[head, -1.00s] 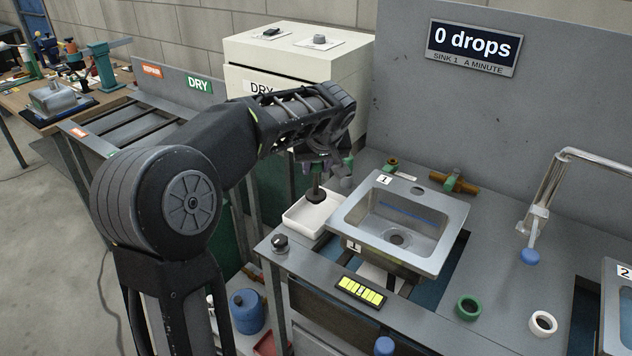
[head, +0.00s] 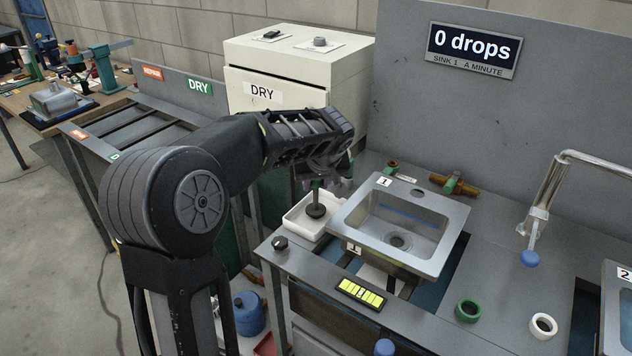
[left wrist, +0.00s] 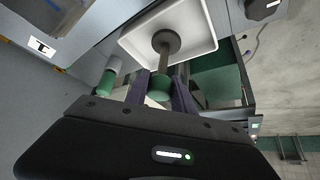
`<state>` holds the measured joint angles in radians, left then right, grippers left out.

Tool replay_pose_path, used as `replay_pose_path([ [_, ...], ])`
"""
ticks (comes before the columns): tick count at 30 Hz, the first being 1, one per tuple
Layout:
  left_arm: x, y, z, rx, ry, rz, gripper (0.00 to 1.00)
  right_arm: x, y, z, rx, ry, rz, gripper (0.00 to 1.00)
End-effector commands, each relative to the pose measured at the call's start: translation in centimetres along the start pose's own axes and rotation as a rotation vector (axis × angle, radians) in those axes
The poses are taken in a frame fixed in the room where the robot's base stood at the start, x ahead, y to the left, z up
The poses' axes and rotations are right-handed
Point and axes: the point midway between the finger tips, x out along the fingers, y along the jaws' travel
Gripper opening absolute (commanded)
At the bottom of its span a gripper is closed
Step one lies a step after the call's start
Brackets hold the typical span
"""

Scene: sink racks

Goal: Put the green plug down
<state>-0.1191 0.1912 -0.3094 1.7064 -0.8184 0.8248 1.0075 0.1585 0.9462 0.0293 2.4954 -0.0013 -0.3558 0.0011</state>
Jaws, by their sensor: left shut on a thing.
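The green plug has a dark round disc (head: 316,210) at its lower end, on a thin stem. In the left wrist view its green handle (left wrist: 162,84) is between my fingers. My left gripper (head: 320,180) is shut on the handle and holds the plug upright over the white tray (head: 295,229). In the left wrist view the disc lies within the outline of the tray (left wrist: 209,48). I cannot tell whether the disc touches the tray floor. My right gripper is not in view.
The steel sink (head: 437,258) marked 1 stands just right of the tray. A black knob (head: 281,243) sits at the counter's front left corner. A sign (head: 474,46) reads 0 drops.

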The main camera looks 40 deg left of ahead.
Motion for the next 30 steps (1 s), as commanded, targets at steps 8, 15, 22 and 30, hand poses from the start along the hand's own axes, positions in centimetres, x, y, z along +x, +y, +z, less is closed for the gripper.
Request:
replay_pose_path([
  [8, 0.1, 0.0, 0.1, 0.000, 0.000, 0.000, 0.48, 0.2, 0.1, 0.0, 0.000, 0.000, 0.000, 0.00],
  [15, 0.1, 0.0, 0.1, 0.000, 0.000, 0.000, 0.51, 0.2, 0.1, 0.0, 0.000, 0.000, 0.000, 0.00],
  [22, -0.6, 0.1, -0.1, 0.000, 0.001, 0.002, 0.51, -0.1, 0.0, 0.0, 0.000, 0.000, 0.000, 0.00],
  [30, -5.2, 0.1, -0.1, 0.000, 0.003, 0.005, 0.51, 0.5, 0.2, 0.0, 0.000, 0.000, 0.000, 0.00],
])
